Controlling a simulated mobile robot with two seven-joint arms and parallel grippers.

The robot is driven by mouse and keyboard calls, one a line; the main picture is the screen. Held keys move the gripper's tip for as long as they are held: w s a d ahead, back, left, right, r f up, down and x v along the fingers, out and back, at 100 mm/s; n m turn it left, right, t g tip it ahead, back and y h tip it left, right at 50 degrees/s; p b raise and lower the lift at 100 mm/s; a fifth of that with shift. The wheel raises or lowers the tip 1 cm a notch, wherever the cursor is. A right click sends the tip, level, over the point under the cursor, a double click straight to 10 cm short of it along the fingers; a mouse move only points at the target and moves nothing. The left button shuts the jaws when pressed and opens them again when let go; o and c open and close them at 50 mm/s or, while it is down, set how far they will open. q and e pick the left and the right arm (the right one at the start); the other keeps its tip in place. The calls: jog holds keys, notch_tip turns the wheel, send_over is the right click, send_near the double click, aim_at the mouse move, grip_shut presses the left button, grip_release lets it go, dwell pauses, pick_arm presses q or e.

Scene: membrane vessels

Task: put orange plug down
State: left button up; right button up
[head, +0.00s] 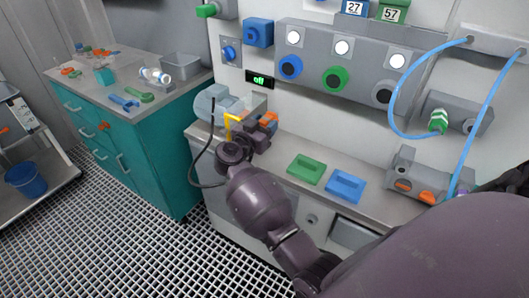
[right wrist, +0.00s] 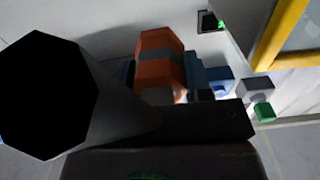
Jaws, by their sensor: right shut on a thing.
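My right gripper (head: 262,130) is over the back left part of the grey counter (head: 305,148). It is shut on an orange plug (head: 268,118), which shows in front of the wrist. In the right wrist view the orange plug (right wrist: 160,65) has a grey band and sits between bluish finger parts; its lower end is hidden by dark gripper parts. I cannot tell whether it touches the counter. A grey block (head: 405,167) at the right of the counter has orange pieces in its front. My left gripper is not in view.
A green tray (head: 306,169) and a blue tray (head: 345,186) lie on the counter. A yellow frame (head: 231,119) and a clear vessel (head: 213,103) stand close left of the gripper. A wall panel with knobs (head: 335,78) is behind. Blue hoses (head: 392,100) hang at right.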

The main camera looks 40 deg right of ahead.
aim_at(265, 160)
notch_tip(265, 160, down, 5)
jog(key=shift+f+b, duration=0.15)
jog(key=shift+b, duration=0.45)
notch_tip(265, 160, down, 5)
jog(key=shift+b, duration=0.85)
jog(key=shift+f, duration=0.1)
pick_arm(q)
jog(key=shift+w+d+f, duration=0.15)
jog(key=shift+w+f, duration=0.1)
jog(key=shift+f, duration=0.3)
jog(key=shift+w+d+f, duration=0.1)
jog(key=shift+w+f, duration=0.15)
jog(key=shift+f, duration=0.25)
pick_arm(e)
jog(key=shift+f, duration=0.3)
jog(key=shift+f, duration=0.1)
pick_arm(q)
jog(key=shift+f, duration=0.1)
pick_arm(e)
jog(key=o, duration=1.3)
